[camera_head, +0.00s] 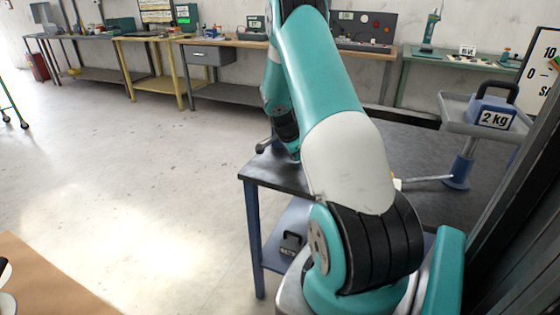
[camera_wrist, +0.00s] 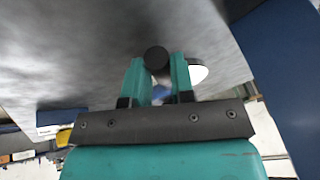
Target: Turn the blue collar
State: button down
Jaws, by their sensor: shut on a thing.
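The blue collar (camera_head: 458,176) sits around the foot of a post on the dark tabletop, at the right of the head view. A thin pale rod (camera_head: 425,180) runs from it to the left and passes behind my arm. In the wrist view my gripper (camera_wrist: 157,66) has its two teal fingers on either side of a dark round knob (camera_wrist: 156,58), shut on it. What the knob belongs to is hidden. In the head view my own arm hides the gripper. I cannot make out the collar for certain in the wrist view.
A grey tray (camera_head: 455,112) on the post bears a 2 Kg weight (camera_head: 492,110). Benches stand along the back wall.

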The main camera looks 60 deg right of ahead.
jog(key=shift+w+d+m+g, duration=0.3)
jog(key=shift+w+d+m, duration=0.1)
jog(key=shift+w+m, duration=0.35)
jog(key=c, duration=1)
grip_release()
jog(key=shift+w, duration=0.1)
jog(key=shift+o, duration=0.2)
jog(key=v, duration=1.7)
jog(key=shift+r+b, duration=0.2)
jog(key=shift+b, duration=0.25)
jog(key=shift+w, duration=0.1)
